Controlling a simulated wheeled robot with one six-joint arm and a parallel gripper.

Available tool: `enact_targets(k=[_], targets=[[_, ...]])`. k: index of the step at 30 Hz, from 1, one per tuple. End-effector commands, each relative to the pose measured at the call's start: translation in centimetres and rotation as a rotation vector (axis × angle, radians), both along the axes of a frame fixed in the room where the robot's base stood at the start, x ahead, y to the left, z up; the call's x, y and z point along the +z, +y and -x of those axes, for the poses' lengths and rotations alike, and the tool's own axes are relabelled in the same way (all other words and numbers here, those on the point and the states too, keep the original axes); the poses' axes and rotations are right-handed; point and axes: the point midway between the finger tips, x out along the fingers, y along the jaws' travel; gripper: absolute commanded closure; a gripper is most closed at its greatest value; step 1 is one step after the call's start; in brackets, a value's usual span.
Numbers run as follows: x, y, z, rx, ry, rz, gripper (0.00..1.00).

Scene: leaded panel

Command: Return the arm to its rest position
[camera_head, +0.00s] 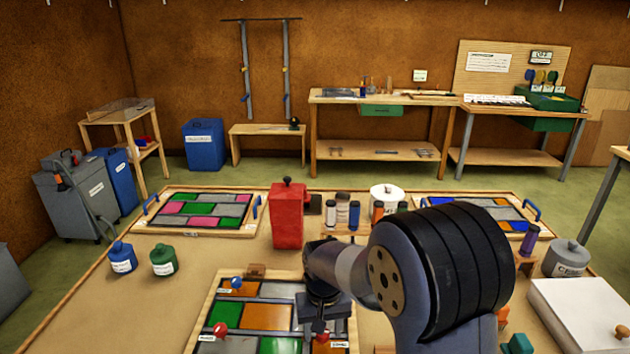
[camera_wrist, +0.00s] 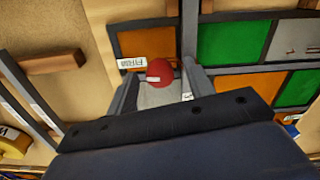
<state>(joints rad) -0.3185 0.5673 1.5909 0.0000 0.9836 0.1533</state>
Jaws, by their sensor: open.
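My arm reaches out over the table in the head view, with my gripper (camera_head: 322,325) low over the front leaded panel (camera_head: 267,317). In the wrist view my gripper (camera_wrist: 160,75) has its two fingers apart. A red round knob (camera_wrist: 160,72) shows between the fingers, and I cannot tell whether they touch it. Orange, green and grey panes of the panel lie around it, with small white labels. In the head view a red knob (camera_head: 220,329) and a blue knob (camera_head: 237,283) stand on the panel's left part. My arm hides the panel's right side.
A red canister (camera_head: 287,215) stands just behind the panel. Blue (camera_head: 122,258) and green (camera_head: 163,260) bottles stand at left. Two more panels lie farther back, the left one (camera_head: 202,212) in plain view. A grey pot (camera_head: 566,258) and a white box (camera_head: 582,315) are at right.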

Motion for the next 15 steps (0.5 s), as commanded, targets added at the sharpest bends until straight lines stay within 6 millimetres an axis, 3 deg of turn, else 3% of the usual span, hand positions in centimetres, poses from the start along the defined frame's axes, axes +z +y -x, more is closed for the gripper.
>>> enact_targets(k=[15], targets=[[0.04,0.00,0.00,0.419,0.000,0.000,0.50]])
